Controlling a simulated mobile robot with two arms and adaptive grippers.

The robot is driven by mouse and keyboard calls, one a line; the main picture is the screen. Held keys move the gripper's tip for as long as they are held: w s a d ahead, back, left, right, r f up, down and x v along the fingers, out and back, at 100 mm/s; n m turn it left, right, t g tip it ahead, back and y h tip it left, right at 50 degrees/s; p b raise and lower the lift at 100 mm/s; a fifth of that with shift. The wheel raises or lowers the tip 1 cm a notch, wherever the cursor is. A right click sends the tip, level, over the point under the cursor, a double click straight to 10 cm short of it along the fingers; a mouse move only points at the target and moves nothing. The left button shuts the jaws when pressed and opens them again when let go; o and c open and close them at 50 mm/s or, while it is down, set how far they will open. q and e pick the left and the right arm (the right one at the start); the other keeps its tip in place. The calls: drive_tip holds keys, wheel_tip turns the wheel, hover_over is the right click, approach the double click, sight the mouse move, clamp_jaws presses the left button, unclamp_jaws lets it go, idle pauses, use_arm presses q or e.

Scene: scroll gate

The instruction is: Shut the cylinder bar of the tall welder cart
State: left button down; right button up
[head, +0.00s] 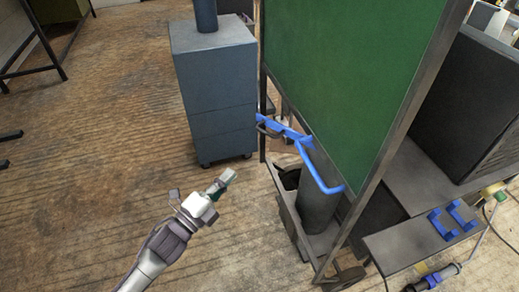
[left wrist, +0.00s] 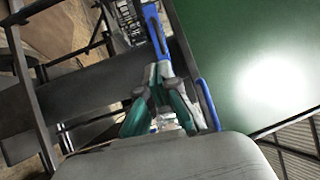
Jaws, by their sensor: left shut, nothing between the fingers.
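The tall welder cart has a green side panel (head: 350,70) and a dark frame. A blue cylinder bar (head: 318,172) sticks out from the cart's side, with a bend at its outer corner, above a grey cylinder (head: 318,205). I cannot tell whether the bar is latched. My left gripper (head: 228,177) is shut and empty, left of the bar and apart from it in the head view. In the left wrist view the fingers (left wrist: 163,75) point toward blue bar parts (left wrist: 154,28); contact there is unclear. My right gripper is not in view.
A blue-grey cabinet on casters (head: 213,95) stands behind and left of the cart. A low bench (head: 415,242) with blue brackets (head: 442,224) is at the right.

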use_arm(q)
drive_tip(key=x, duration=1.4)
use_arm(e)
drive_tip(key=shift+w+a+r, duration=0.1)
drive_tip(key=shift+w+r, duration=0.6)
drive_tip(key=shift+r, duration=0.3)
use_arm(q)
drive_tip(key=shift+a, duration=0.15)
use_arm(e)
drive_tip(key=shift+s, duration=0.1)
